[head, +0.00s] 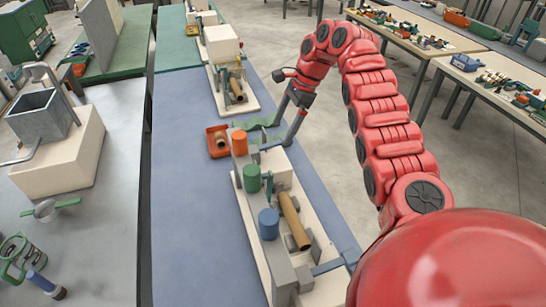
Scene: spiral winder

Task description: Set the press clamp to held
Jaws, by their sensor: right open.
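The spiral winder (250,235) stands on the blue-topped bench, a pale base with a grey rail. Orange (239,143), green (252,179) and blue (268,223) cylinders stand along its left side. A brown tube (294,221) lies along it. I cannot tell for sure which part is the press clamp or how it is set. My right gripper (283,127) points down at the far end of the winder, open, with its fingers apart. I cannot tell whether it touches anything there. My left gripper is not in view.
An orange tray (218,141) sits beside the winder's far end. A similar machine (233,93) stands farther back on the bench. A grey table (118,200) at the left holds a metal tank (44,114). The blue bench (190,220) is clear left of the winder.

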